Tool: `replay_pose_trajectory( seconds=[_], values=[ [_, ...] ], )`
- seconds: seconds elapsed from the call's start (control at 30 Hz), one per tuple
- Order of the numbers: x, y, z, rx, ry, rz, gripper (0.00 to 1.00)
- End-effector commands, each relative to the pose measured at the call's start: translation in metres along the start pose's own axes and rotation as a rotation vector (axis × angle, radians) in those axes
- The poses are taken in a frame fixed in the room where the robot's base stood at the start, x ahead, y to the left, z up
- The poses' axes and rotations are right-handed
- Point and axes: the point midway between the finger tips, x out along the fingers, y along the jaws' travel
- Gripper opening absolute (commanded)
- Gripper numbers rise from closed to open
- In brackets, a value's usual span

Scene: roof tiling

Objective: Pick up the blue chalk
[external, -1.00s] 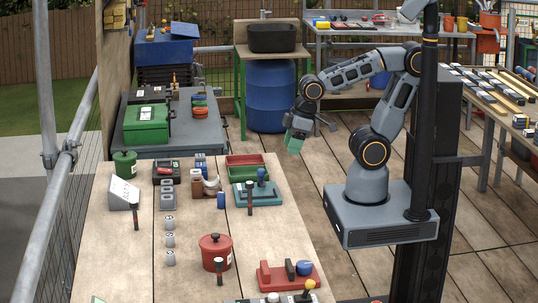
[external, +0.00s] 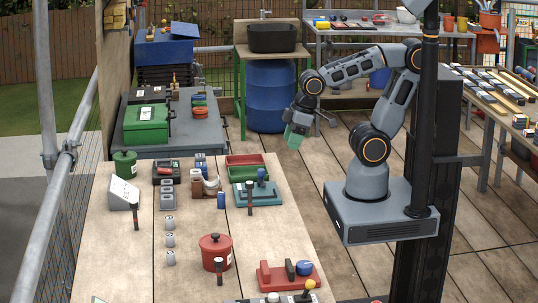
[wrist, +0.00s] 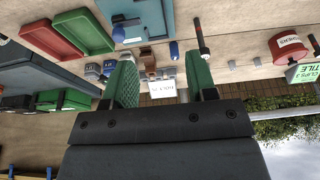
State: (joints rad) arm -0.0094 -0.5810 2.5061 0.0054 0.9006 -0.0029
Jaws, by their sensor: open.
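A small blue cylinder (external: 221,200), which looks like the blue chalk, stands on the wooden bench (external: 190,275), left of the teal tray. It also shows in the wrist view (wrist: 174,50), beyond the fingertips and between them. My gripper (external: 293,138) is open and empty, in the air to the right of the bench's far end and clear of the chalk. In the wrist view my gripper (wrist: 160,62) has its two green fingers spread apart.
Near the chalk are a teal tray (external: 241,194) with a blue-topped piece, a brown holder (external: 205,188) and a dark-handled tool (external: 250,197). A red pot (external: 215,252) and red rack (external: 290,277) stand closer. The bench's right middle is fairly clear.

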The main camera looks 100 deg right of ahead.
Motion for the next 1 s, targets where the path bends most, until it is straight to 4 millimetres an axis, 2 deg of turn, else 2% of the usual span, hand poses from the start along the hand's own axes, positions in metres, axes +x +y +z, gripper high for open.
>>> replay_pose_trajectory(
  seconds=[0.27,0.37,0.67,0.77,0.87,1.0],
  values=[
    [0.0,0.0,0.0,0.0,0.0,0.0,0.52],
    [0.0,0.0,0.0,0.0,0.0,0.0,0.57],
    [0.002,0.0,-0.003,-0.028,-0.012,0.007,0.57],
    [0.006,-0.002,-0.013,-0.132,-0.054,0.033,0.57],
    [0.018,-0.006,-0.033,-0.332,-0.135,0.084,0.57],
    [0.044,-0.02,-0.074,-0.716,-0.29,0.185,0.57]
  ],
)
